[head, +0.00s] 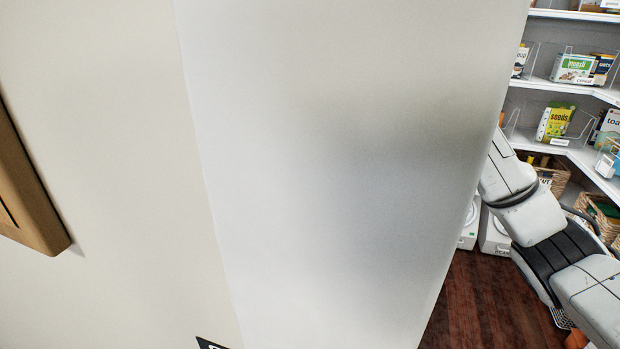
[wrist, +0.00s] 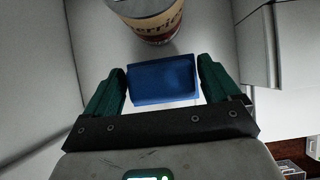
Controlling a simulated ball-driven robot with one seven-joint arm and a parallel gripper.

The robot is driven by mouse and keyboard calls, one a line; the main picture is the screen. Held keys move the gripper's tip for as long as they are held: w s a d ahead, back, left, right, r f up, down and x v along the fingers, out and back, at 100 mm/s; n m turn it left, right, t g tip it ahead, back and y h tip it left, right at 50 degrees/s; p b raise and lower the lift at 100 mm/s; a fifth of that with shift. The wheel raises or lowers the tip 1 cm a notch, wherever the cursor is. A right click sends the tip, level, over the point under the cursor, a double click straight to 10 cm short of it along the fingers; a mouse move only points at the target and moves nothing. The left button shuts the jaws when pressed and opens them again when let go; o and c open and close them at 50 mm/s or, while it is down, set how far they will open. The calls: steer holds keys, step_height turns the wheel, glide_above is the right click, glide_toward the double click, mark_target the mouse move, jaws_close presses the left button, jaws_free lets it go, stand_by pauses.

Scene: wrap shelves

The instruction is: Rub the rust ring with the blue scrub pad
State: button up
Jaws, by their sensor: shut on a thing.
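In the wrist view my gripper (wrist: 162,88) is shut on the blue scrub pad (wrist: 163,82), with one green finger at each side of it. The pad is held over a pale, light-grey surface. A can with a red and cream label (wrist: 156,22) stands just beyond the pad, cut off by the top edge of the picture. I see no rust ring in either view. The gripper does not show in the head view, where only part of my arm shows at the right.
A large pale panel (head: 340,150) fills the middle of the head view. White shelves (head: 560,89) with boxes and baskets stand at the right, including a yellow-green seeds box (head: 556,124). Dark wooden floor (head: 480,305) shows below. A brown wooden frame (head: 28,190) is at the left edge.

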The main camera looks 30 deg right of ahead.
steer(key=shift+f+b, duration=0.95)
steer(key=shift+f, duration=0.05)
stand_by(0.3)
steer(key=shift+s+d+b, duration=0.8)
steer(key=shift+s+d, duration=0.6)
steer(key=shift+s+d+f+b, duration=0.1)
steer(key=shift+s+d+b, duration=0.85)
steer(key=shift+s+d, duration=0.3)
steer(key=shift+w+a, duration=0.1)
steer(key=shift+w+a+r, duration=0.2)
steer(key=shift+w+a, duration=1.05)
steer(key=shift+w+a+f+b, duration=0.1)
steer(key=shift+w+a+b, duration=0.25)
steer(key=shift+w+a, duration=0.9)
steer(key=shift+w, duration=0.15)
